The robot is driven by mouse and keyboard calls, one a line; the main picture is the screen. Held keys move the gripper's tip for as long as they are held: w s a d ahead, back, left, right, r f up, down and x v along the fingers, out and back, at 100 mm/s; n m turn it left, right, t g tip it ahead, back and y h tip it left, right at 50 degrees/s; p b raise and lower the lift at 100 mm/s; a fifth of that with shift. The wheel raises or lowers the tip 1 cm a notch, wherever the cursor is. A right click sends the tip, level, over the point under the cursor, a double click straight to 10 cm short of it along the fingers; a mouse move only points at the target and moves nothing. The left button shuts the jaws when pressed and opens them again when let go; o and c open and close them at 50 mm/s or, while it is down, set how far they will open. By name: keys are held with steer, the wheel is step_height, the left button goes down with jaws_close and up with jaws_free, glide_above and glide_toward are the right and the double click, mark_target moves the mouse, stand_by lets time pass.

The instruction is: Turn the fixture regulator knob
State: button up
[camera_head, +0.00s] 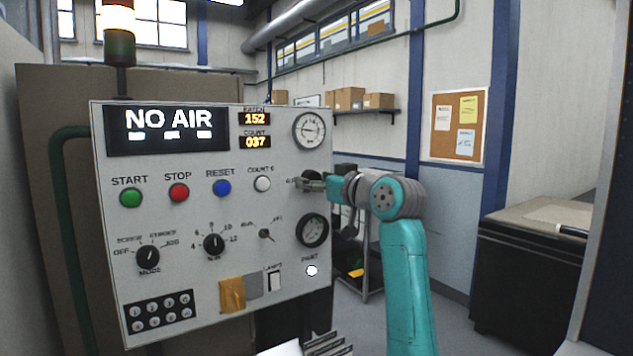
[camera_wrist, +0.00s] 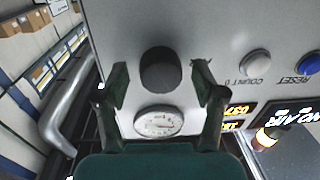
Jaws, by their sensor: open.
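The regulator knob (camera_wrist: 160,69) is a black round knob on the light grey panel (camera_head: 200,290), seen in the upper middle of the wrist view. My gripper (camera_wrist: 162,78) is open, with one finger to each side of the knob. Gaps show between both fingers and the knob in this view. Whether the fingertips reach as deep as the knob is hard to tell.
A round gauge (camera_head: 309,131) sits above the knob and another (camera_head: 312,230) below it. A white button (camera_head: 262,184), a blue button (camera_head: 222,188) and other dials are to the left. The display (camera_head: 168,120) reads NO AIR. A dark cabinet (camera_head: 520,270) stands at right.

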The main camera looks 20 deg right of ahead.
steer(key=shift+c, duration=0.2)
steer(key=c, duration=1.1)
steer(key=shift+m, duration=0.4)
steer(key=shift+a+f+m+t+h, duration=0.1)
steer(key=shift+m+t+h, duration=0.2)
steer(key=shift+m, duration=4.1)
steer(key=shift+f+m+t+h, duration=0.1)
steer(key=shift+m+t+h, duration=0.15)
steer(key=shift+m, duration=4.15)
